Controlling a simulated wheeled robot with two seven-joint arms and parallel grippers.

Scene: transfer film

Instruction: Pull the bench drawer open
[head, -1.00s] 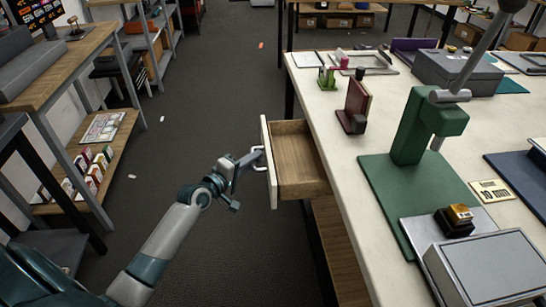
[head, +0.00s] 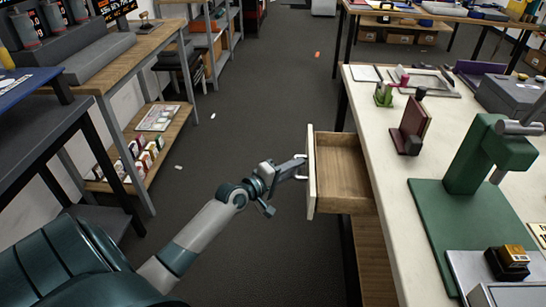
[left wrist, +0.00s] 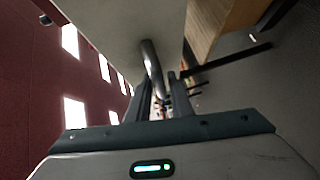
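The bench drawer (head: 343,172) stands pulled out from the left side of the white-topped bench (head: 387,150). Its wooden inside is visible and looks empty. Its pale front panel (head: 311,172) faces left and carries a metal handle (left wrist: 151,62). My left gripper (head: 300,172) is at this handle in the head view. In the left wrist view, the two fingers of my left gripper (left wrist: 157,98) close around the handle bar, with the pale panel beside them. My right gripper is not in view.
On the bench stand a dark red upright block (head: 412,125), a small green item (head: 383,95) and a green press (head: 485,160). A dark table (head: 60,130) and wooden shelving (head: 130,60) stand at the left. The grey floor (head: 250,120) between is mostly clear.

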